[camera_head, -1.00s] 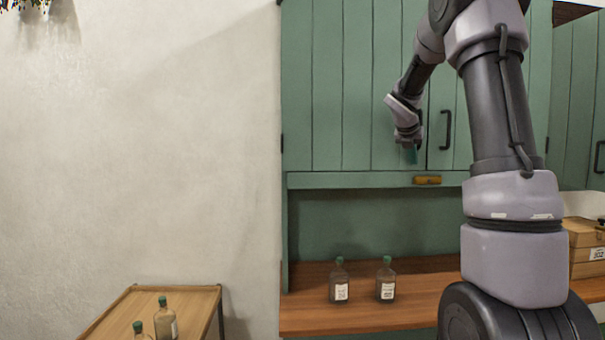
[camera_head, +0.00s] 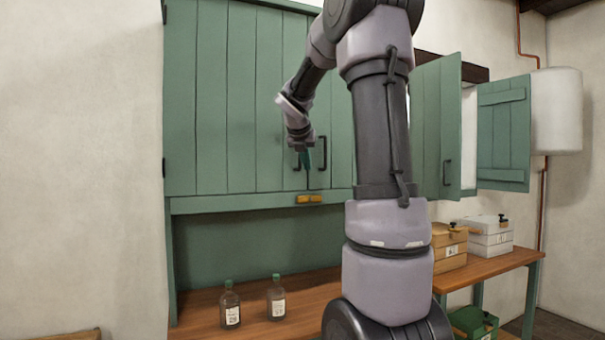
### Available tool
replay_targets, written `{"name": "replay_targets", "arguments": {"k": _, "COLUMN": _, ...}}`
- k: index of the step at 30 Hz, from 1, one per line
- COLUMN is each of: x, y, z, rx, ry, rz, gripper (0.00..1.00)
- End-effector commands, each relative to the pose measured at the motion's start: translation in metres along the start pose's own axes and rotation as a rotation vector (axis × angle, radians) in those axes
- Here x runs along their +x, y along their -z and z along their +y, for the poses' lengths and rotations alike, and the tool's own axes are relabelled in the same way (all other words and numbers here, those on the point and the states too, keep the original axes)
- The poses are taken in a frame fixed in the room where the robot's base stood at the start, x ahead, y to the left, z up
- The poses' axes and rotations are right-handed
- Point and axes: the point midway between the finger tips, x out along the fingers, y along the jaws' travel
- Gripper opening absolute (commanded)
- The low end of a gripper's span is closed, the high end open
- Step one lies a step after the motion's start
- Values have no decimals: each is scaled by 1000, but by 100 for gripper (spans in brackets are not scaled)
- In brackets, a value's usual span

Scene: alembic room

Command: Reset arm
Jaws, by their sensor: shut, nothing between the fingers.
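My gripper (camera_head: 304,160) hangs at the end of my bent arm, in front of the green cabinet doors (camera_head: 225,100). It points downward beside the dark door handles (camera_head: 322,153). Its fingers are small in the picture and look shut with nothing between them. I cannot tell how far the gripper is from the doors. The cabinet doors behind it are closed.
Two bottles (camera_head: 230,305) (camera_head: 276,297) stand on the wooden counter (camera_head: 200,305). A wooden box (camera_head: 449,258) and a white box (camera_head: 490,240) sit on the right. A second cabinet (camera_head: 436,130) has an open door (camera_head: 503,132). A green crate (camera_head: 473,323) is low at right.

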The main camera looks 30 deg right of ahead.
Motion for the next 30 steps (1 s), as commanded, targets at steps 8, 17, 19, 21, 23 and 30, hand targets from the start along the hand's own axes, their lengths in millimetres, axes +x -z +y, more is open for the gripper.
{"name": "replay_targets", "arguments": {"k": 8, "x": -16, "y": -1, "z": -8, "rx": 0, "ry": 1, "rz": 1, "gripper": 0}}
{"name": "replay_targets", "arguments": {"k": 17, "x": -40, "y": 27, "z": -9, "rx": 284, "ry": -42, "rz": 46, "gripper": 0}}
{"name": "replay_targets", "arguments": {"k": 19, "x": -56, "y": 47, "z": -9, "rx": 491, "ry": -66, "rz": 86, "gripper": 0}}
{"name": "replay_targets", "arguments": {"k": 21, "x": -73, "y": 71, "z": -10, "rx": 723, "ry": -84, "rz": 139, "gripper": 0}}
{"name": "replay_targets", "arguments": {"k": 23, "x": -88, "y": 92, "z": -10, "rx": 923, "ry": -93, "rz": 189, "gripper": 0}}
{"name": "replay_targets", "arguments": {"k": 30, "x": -138, "y": 179, "z": -14, "rx": 1710, "ry": -33, "rz": 431, "gripper": 0}}
